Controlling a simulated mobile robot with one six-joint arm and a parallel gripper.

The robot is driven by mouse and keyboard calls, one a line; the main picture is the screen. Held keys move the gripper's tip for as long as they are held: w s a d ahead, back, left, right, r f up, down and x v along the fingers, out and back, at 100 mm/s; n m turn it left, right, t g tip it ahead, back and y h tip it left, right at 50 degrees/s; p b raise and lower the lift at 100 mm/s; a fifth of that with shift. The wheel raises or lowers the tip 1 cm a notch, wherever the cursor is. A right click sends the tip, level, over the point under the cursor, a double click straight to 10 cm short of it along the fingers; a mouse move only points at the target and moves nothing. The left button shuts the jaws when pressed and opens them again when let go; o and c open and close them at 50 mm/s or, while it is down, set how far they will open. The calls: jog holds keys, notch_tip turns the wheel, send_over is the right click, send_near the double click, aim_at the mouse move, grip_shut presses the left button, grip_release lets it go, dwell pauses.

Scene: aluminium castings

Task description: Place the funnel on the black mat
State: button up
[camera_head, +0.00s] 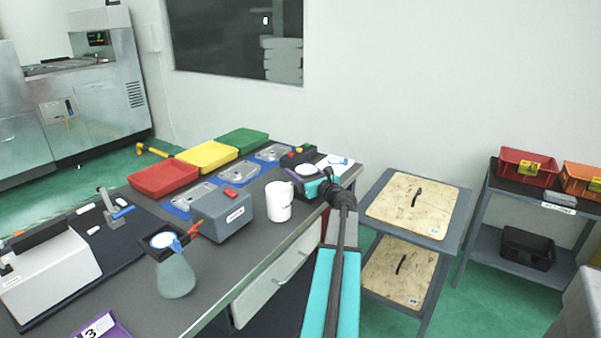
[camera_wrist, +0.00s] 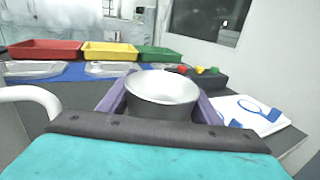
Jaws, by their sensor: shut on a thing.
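My gripper (camera_head: 312,178) is over the right end of the long table, with its jaws shut on a round, open-topped, pale metallic piece, which I take for the funnel (camera_head: 307,169). In the wrist view the funnel (camera_wrist: 162,88) stands upright between two purple fingers, its wide rim facing up. Its lower part is hidden by my gripper's dark front bar. I cannot tell from these views how far it is above the table. The black mat (camera_head: 122,238) lies on the left part of the table, partly under a white machine and a small grey clamp.
A white mug (camera_head: 278,203) stands just left of my gripper, beside a grey box (camera_head: 222,215). A pale green flask (camera_head: 175,277) stands nearer the front edge. Red (camera_head: 163,178), yellow (camera_head: 207,156) and green (camera_head: 242,140) trays line the back. A shelf cart (camera_head: 452,232) stands right.

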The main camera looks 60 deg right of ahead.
jog(key=shift+f, duration=0.15)
jog(key=o, duration=1.1)
jog(key=shift+o, duration=0.2)
jog(key=shift+r, duration=0.25)
jog(key=v, duration=1.1)
jog(key=shift+s+a+b, duration=0.1)
jog(key=shift+s+b, duration=0.05)
jog(key=shift+b, duration=0.2)
jog(key=shift+s+a, duration=0.1)
jog(key=shift+s, duration=0.2)
jog(key=shift+s+f, duration=0.1)
